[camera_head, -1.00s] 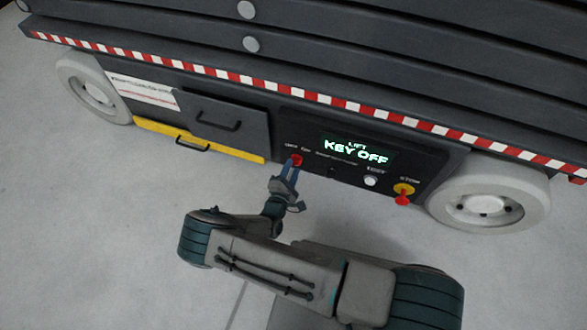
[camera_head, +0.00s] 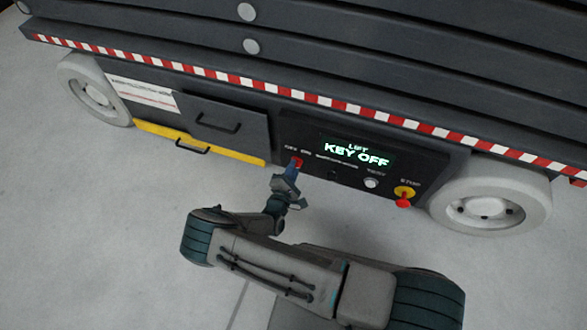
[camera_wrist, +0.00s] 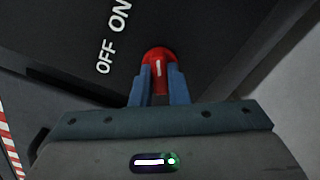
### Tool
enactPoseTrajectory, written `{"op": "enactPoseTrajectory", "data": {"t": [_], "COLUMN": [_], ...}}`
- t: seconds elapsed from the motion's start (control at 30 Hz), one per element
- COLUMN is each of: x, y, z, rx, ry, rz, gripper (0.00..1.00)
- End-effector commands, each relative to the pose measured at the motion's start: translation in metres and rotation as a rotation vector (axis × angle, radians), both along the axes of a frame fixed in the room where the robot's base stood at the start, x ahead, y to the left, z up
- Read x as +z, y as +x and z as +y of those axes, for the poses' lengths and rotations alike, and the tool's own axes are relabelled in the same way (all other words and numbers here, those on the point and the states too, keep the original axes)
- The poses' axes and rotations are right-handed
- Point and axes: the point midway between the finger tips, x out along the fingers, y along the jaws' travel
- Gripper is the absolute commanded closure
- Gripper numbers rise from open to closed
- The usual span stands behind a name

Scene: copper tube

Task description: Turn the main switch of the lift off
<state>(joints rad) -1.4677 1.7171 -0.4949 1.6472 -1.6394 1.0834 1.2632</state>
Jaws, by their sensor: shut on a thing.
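The main switch is a red knob with a white mark, at the left end of the lift's dark control panel in the head view (camera_head: 297,161). The wrist view shows the red switch (camera_wrist: 158,54) close up, with the words OFF and ON to its left. Its white mark points roughly along my fingers, slightly tilted. My gripper (camera_wrist: 158,80) has its two blue fingers shut on the sides of the knob. In the head view my gripper (camera_head: 295,168) reaches up to the panel from below. The lift's display (camera_head: 356,153) reads "LIFT KEY OFF".
A red stop button on a yellow base (camera_head: 404,195) and a pale round button (camera_head: 371,183) sit further right on the panel. A grey drawer door with a handle (camera_head: 222,122) is to the left. White wheels (camera_head: 490,205) flank the panel. The floor in front is clear.

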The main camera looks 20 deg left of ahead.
Motion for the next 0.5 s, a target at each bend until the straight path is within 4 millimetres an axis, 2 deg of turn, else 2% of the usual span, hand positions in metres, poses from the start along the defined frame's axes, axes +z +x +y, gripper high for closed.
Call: {"op": "enactPoseTrajectory", "data": {"t": [0.27,0.5], "x": [0.0009,0.0009], "y": [-0.0005,-0.0004], "z": [-0.0006,-0.0005], "rx": [-0.001,-0.001], "ry": [-0.154,-0.371], "rz": [0.014,0.030], "gripper": [1.00,1.00]}}
